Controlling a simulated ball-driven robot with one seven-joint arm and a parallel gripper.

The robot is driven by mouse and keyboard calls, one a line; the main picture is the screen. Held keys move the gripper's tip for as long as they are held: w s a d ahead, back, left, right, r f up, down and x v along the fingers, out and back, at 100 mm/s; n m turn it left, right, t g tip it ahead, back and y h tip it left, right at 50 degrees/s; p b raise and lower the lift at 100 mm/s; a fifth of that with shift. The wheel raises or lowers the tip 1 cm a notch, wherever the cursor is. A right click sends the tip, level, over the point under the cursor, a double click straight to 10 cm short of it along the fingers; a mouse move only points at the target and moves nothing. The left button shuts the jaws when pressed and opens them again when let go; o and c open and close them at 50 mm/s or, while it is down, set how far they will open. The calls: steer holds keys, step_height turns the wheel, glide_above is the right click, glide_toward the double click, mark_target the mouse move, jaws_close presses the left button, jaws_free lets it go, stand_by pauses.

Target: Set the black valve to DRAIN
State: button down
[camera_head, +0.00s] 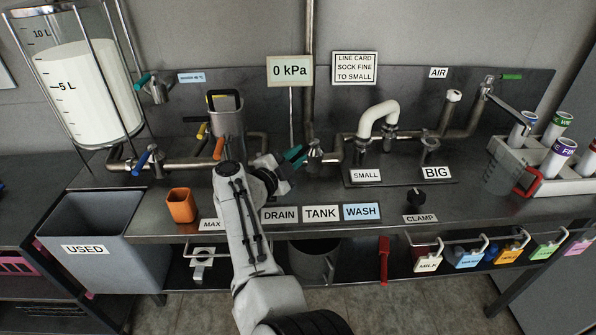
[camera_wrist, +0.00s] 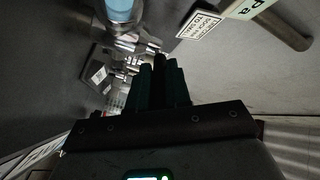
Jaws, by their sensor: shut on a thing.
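The black valve's metal body (camera_head: 315,153) stands on the pipe at the middle of the bench, behind the DRAIN label (camera_head: 280,215), the TANK label (camera_head: 321,214) and the WASH label (camera_head: 361,212). My gripper (camera_head: 296,157) is just left of the valve body, above the DRAIN side, with its teal fingers pointing right. In the wrist view the fingers (camera_wrist: 163,78) are shut on a dark bar, the black valve's handle (camera_wrist: 160,63), and metal fittings (camera_wrist: 125,50) show beyond it. In the head view the handle is mostly hidden by the fingers, so its exact angle is unclear.
A metal vessel (camera_head: 228,125) with orange and yellow levers stands left behind my arm. An orange cup (camera_head: 181,206) is on the left front. The SMALL label (camera_head: 367,175) and a white elbow pipe (camera_head: 379,116) are to the right. The gauge sign (camera_head: 290,71) reads 0 kPa.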

steer(key=shift+w+a+f+m+g+h+b, duration=0.15)
steer(key=shift+m+g+h+b, duration=0.2)
steer(key=shift+b, duration=0.65)
steer(key=c, duration=1.1)
jaws_free()
steer(key=p+v, duration=0.3)
steer(key=v, duration=0.7)
steer(key=shift+s+a+p, duration=0.2)
steer(key=shift+a+p, duration=0.1)
steer(key=shift+p, duration=0.05)
